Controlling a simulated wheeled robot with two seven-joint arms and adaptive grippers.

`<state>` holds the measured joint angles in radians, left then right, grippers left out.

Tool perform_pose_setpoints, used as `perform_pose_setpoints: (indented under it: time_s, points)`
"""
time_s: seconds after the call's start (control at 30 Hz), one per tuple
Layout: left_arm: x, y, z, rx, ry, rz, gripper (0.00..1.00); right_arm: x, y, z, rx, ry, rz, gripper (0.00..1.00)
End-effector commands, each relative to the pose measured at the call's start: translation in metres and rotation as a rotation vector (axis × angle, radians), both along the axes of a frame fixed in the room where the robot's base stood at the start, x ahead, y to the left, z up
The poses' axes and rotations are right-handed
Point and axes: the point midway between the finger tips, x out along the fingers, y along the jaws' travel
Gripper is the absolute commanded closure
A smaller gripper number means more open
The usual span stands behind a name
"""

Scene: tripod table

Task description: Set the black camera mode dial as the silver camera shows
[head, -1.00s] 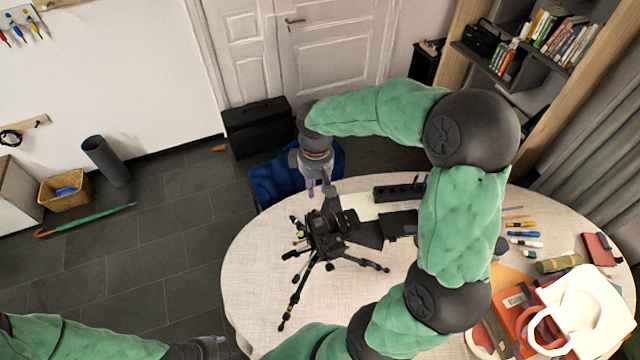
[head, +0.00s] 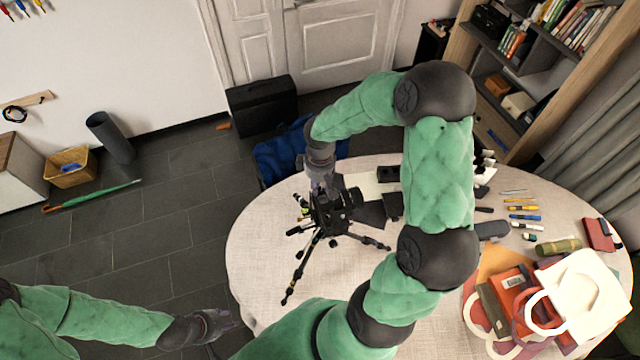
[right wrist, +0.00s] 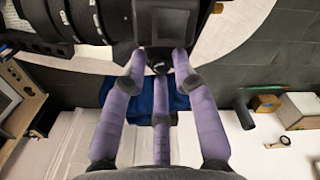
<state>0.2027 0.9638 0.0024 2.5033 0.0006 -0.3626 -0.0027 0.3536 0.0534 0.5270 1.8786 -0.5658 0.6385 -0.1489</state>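The black camera (head: 348,198) stands on a black tripod (head: 297,272) on the round table. My right gripper (head: 322,190) is directly over the camera's top, pointing down. In the right wrist view its purple fingers (right wrist: 160,72) reach to the camera's dark body (right wrist: 165,25). A small dark round part, perhaps the mode dial (right wrist: 160,68), sits between the fingertips. The fingers look spread around it; contact is not clear. The dial's marking cannot be read. I cannot make out the silver camera. My left gripper (head: 225,319) is low at the left, off the table; its fingers are too small to judge.
The round table (head: 262,240) has clear room left of the tripod. Pens (head: 523,208), a red book (head: 515,290) and a white bag (head: 590,290) lie at its right. A black case (head: 262,105) and a blue item (head: 280,160) are behind the table.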

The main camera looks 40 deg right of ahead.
Motion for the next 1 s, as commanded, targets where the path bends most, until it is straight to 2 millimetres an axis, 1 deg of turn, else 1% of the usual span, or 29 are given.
perform_pose_setpoints:
  time_s: [0.2, 0.27, 0.3, 0.5, 0.77, 1.0]
  points:
    - [0.0, 0.0, 0.0, 0.0, 0.0, 0.0, 0.6, 0.0002, 0.0, -0.0001, 0.0, -0.001, 0.0, 0.72]
    - [0.0, 0.0, 0.0, 0.0, 0.0, 0.0, 0.6, 0.0002, 0.0, 0.0, 0.0, -0.001, 0.0, 0.89]
    - [0.0, 0.0, 0.0, 0.0, 0.0, 0.0, 0.6, 0.0003, 0.0, 0.0001, 0.0, -0.001, 0.0, 1.0]
    - [0.0, -0.0001, 0.0001, 0.0, 0.0, 0.0, 0.6, 0.0003, 0.0, 0.0002, 0.0, -0.001, 0.008, 1.0]
    - [0.0, 0.0, 0.0016, 0.0, 0.0, 0.0, 0.6, 0.0004, -0.0001, 0.0004, 0.0, -0.002, 0.125, 1.0]
    - [0.0, 0.0, 0.0014, 0.0, 0.0, 0.0, 0.6, 0.0006, -0.0002, 0.0003, 0.0, -0.002, 0.132, 1.0]
